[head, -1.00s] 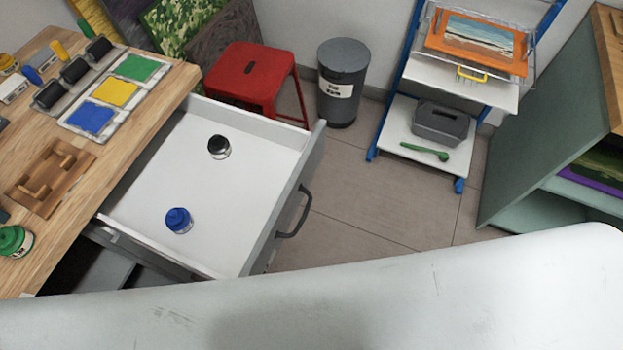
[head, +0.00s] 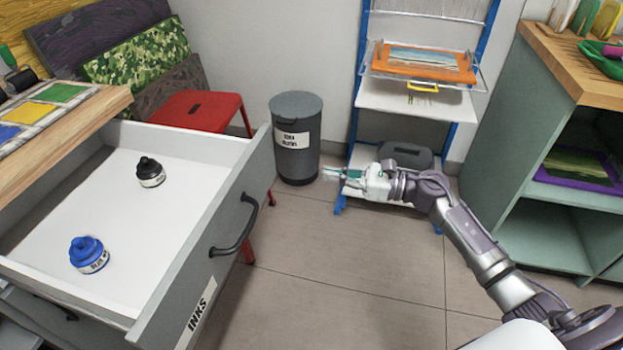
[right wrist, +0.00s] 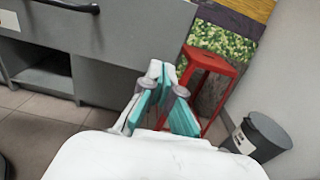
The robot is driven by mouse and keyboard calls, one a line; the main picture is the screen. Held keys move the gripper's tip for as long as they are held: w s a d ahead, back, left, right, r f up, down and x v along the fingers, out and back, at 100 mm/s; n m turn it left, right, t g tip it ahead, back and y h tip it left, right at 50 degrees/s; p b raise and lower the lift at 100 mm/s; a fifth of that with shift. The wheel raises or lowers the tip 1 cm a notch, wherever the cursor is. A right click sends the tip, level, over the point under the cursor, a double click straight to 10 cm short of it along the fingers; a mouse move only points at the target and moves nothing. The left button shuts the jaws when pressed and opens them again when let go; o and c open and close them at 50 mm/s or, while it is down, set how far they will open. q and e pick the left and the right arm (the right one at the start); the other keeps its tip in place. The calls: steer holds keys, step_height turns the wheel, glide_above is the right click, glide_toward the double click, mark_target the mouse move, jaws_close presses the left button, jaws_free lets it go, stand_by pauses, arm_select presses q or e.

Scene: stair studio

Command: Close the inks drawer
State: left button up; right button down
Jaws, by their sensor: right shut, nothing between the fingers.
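The inks drawer (head: 215,215) is pulled far out of the wooden-topped bench in the head view. Its grey front has a dark handle (head: 234,232) and an "INKS" label (head: 196,314). A black-capped bottle (head: 151,173) and a blue bottle (head: 88,254) stand inside on the white bottom. My right gripper (head: 336,174) is shut and empty, in the air right of the drawer front and clear of it. Its teal-padded fingers (right wrist: 163,90) show in the right wrist view, with grey drawer fronts beyond. My left gripper is not in view.
A red stool (head: 198,110) stands behind the drawer, partly hidden by it. A grey bin (head: 297,140) and a blue-framed rack (head: 352,120) stand at the back. A green shelf unit (head: 500,130) is at right. The floor before the drawer front is clear.

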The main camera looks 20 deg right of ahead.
mark_target(268, 163)
arm_select(q)
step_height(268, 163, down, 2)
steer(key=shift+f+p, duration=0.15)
steer(key=shift+p, duration=0.15)
arm_select(e)
steer(key=x, duration=1.2)
steer(key=shift+w+a, duration=0.2)
steer(key=shift+a, duration=0.1)
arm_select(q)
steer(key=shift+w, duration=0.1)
